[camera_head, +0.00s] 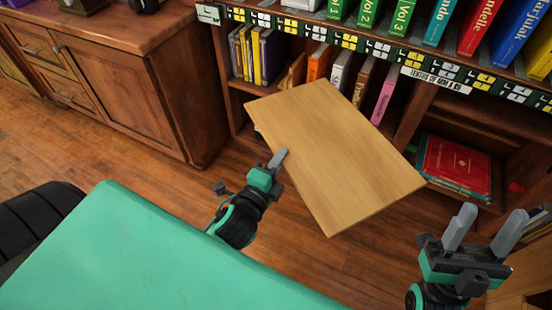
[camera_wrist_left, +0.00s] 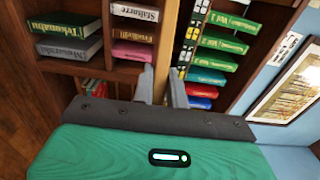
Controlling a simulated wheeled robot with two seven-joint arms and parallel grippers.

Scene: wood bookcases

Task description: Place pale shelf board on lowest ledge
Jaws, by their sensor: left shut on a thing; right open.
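The pale shelf board (camera_head: 340,155) is a flat tan wooden panel held in the air in front of the bookcase. My left gripper (camera_head: 278,160) is shut on the board's left edge in the head view. In the left wrist view the board shows as a narrow, edge-on strip (camera_wrist_left: 187,35) between the two fingers (camera_wrist_left: 162,88). My right gripper (camera_head: 486,228) is open and empty, to the right of the board and apart from it. The board hides part of the bookcase's lower section, so I cannot tell which ledge is the lowest.
The wooden bookcase (camera_head: 405,115) holds books on its upper shelf and in its left compartment. Red books (camera_head: 455,165) lie in the lower right compartment. A wooden cabinet (camera_head: 120,85) stands at the left. Bare wood floor (camera_head: 130,165) lies in front.

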